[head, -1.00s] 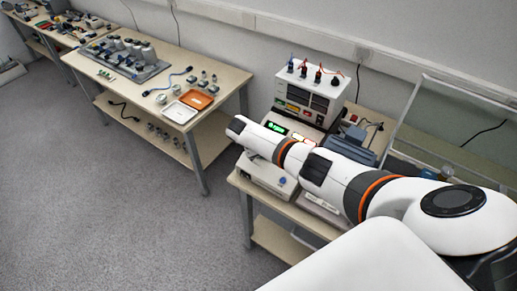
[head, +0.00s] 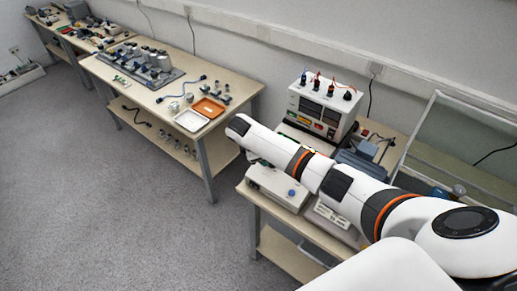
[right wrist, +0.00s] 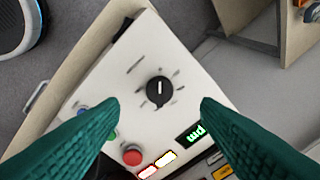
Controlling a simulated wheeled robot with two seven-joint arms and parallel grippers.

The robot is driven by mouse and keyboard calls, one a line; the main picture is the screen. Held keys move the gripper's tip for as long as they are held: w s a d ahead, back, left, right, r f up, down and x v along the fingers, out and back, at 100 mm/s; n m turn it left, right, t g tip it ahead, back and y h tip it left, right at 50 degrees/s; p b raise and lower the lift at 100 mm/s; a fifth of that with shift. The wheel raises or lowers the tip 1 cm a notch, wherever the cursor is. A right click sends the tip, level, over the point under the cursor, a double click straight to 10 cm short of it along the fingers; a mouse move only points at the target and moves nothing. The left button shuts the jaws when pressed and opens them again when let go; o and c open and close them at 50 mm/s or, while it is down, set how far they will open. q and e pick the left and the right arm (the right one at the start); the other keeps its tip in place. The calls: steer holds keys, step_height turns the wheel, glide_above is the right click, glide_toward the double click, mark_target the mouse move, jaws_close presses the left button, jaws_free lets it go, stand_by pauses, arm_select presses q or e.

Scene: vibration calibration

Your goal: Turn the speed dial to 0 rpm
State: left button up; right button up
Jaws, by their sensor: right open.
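The speed dial (right wrist: 158,91) is a round black knob with a white pointer line, on a pale panel with tick marks around it. The panel also has a red button (right wrist: 132,155), a green button and a lit green display (right wrist: 194,134). My right gripper (right wrist: 160,102) is open, its teal fingers on either side of the dial and apart from it in the picture. I cannot tell how high the fingertips are above the panel. In the head view my right arm hides the dial and the gripper. My left gripper is not in view.
A white instrument with several coloured plugs (head: 325,103) stands behind my right arm. A box with a blue knob (head: 277,188) sits at the bench's front. A glass-like screen (head: 455,140) stands to the right. Another table (head: 226,98) holds trays and small parts.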

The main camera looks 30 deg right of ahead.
steer(key=shift+v, duration=2.05)
